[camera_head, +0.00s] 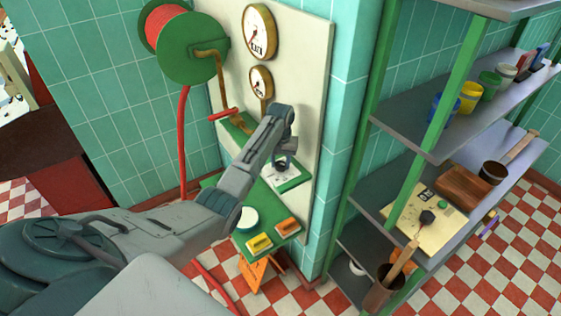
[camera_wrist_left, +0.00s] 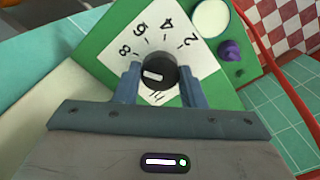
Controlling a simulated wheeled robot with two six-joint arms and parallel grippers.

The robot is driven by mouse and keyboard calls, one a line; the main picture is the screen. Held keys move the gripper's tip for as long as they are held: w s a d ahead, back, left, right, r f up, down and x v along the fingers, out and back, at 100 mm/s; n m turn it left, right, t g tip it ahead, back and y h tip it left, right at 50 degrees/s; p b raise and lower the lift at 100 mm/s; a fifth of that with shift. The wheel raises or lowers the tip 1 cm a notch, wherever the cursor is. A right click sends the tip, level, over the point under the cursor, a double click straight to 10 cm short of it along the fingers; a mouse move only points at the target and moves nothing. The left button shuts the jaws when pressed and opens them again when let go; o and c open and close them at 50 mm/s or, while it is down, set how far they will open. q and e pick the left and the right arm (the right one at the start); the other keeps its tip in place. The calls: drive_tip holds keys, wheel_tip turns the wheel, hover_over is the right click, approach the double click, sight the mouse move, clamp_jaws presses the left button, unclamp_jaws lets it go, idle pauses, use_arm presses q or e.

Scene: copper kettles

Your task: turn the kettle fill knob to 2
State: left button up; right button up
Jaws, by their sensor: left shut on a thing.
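The black round fill knob (camera_wrist_left: 163,66) sits on a white dial plate (camera_wrist_left: 205,62) marked 8, 6, 4, 2 and HI. A short white mark lies on the left part of the knob's face, away from the 2; its exact reading is hard to tell. My left gripper (camera_wrist_left: 160,82) is shut on the knob, one finger on each side. In the head view my left gripper (camera_head: 283,160) reaches down to the white dial plate (camera_head: 282,179) on the green panel and hides most of the knob. My right gripper is not in view.
A purple knob (camera_wrist_left: 231,50) and a white disc (camera_wrist_left: 211,17) are beside the dial. Two gauges (camera_head: 259,31) (camera_head: 261,82) and a green hose reel (camera_head: 192,52) are on the wall above. A metal shelf (camera_head: 430,140) with jars stands at the right.

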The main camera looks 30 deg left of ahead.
use_arm(q)
drive_tip(key=shift+m, duration=0.5)
drive_tip(key=m, duration=0.4)
drive_tip(key=shift+m, duration=0.4)
drive_tip(key=m, duration=0.6)
drive_tip(key=shift+r, duration=0.1)
drive_tip(key=m, duration=0.6)
drive_tip(key=shift+m, duration=0.4)
drive_tip(key=m, duration=0.5)
drive_tip(key=shift+m, duration=0.3)
drive_tip(key=o, duration=1)
